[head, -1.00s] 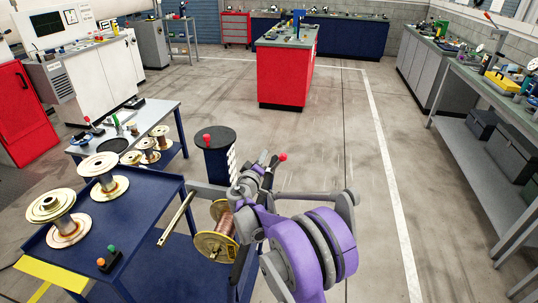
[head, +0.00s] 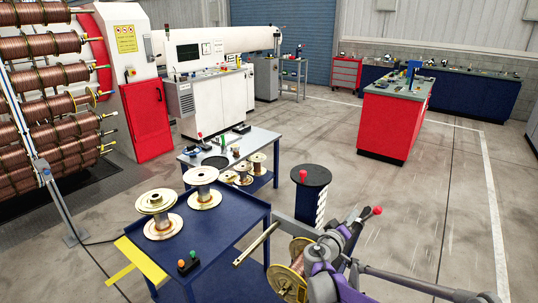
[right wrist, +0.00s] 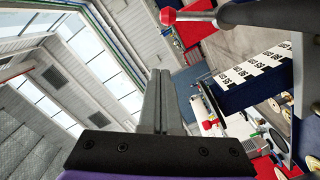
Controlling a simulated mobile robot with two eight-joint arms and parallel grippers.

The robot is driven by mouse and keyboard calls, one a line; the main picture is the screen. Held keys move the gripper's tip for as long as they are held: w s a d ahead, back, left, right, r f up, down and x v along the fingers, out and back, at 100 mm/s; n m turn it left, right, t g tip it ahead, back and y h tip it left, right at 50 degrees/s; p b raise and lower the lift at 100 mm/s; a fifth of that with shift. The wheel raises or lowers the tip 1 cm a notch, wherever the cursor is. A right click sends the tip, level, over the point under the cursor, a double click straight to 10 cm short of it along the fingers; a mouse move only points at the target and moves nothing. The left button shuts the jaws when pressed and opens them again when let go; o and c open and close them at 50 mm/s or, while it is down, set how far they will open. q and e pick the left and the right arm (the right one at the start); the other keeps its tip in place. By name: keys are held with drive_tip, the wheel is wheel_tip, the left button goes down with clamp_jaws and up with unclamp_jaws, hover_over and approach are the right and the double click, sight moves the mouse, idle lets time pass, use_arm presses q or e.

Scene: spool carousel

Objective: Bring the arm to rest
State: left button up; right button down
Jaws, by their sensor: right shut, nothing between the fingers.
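My right arm comes in at the bottom right of the head view. Its gripper (head: 350,226) is at the lower middle, above and beside the copper spool (head: 298,262), near a lever with a red ball knob (head: 377,210). In the right wrist view the two grey fingers (right wrist: 160,74) stand closed together with nothing between them. The red knob (right wrist: 168,15) shows at the top there, apart from the fingers. My left gripper is not in view.
A blue cart (head: 222,232) carries two spools and a button box (head: 188,264). A black-topped post (head: 311,175) stands beyond the gripper. A small table (head: 258,138) and a red cabinet (head: 392,122) are farther back. The floor at right is clear.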

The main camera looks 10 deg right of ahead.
drive_tip(key=s+a+f+g+y, duration=0.1)
drive_tip(key=s+a+f+y, duration=0.2)
drive_tip(key=s+a, duration=0.5)
drive_tip(key=s+a+f+g+y, duration=0.2)
drive_tip(key=s+a+f+y, duration=0.2)
drive_tip(key=s, duration=0.8)
drive_tip(key=s+a+f+g+y, duration=0.2)
drive_tip(key=s+a+f+y, duration=0.2)
drive_tip(key=s+a, duration=0.7)
drive_tip(key=y, duration=0.2)
drive_tip(key=shift+a+y, duration=0.3)
drive_tip(key=shift+y, duration=0.1)
